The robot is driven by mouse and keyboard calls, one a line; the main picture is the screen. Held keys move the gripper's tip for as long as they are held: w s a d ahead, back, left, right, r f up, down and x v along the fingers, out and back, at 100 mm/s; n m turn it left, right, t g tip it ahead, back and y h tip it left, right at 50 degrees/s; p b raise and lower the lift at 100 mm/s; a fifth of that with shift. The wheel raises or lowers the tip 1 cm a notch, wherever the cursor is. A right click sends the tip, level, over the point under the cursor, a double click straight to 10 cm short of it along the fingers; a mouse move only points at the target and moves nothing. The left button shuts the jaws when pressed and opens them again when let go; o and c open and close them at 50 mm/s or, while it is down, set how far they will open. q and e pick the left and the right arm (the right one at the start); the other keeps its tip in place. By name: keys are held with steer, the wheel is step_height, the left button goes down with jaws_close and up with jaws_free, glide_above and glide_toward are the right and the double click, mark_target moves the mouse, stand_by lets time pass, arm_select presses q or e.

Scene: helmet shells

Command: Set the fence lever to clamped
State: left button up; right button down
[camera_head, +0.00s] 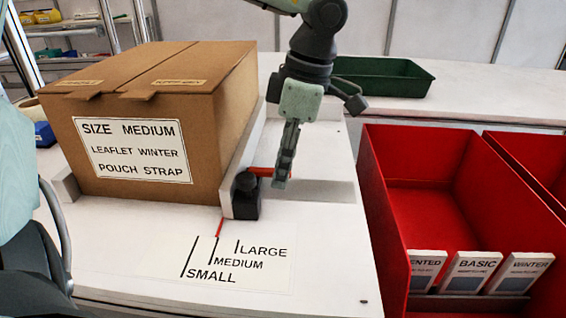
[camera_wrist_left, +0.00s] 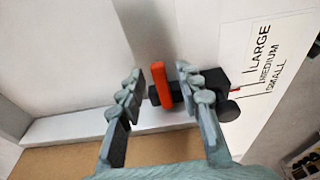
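The fence (camera_head: 242,165) is a pale bar along the right side of the cardboard box. A black block (camera_head: 246,197) sits at its front end, with a red lever (camera_head: 262,171) pointing right from it towards my left gripper. In the wrist view the red lever (camera_wrist_left: 161,82) stands out from the black block (camera_wrist_left: 213,90). My left gripper (camera_head: 284,170) points down at the lever's right end. In the wrist view its open fingers (camera_wrist_left: 160,80) are on either side of the lever, with gaps; contact does not show. My right gripper is not in view.
The cardboard box (camera_head: 150,120), labelled SIZE MEDIUM, stands against the fence. A red pointer (camera_head: 219,227) lies near the MEDIUM line of the size scale (camera_head: 235,262). A red bin (camera_head: 440,200) with cards is at the right, a green tray (camera_head: 385,77) behind.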

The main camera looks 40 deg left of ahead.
arm_select(q)
steer(key=v, duration=1.2)
steer(key=shift+f, duration=0.1)
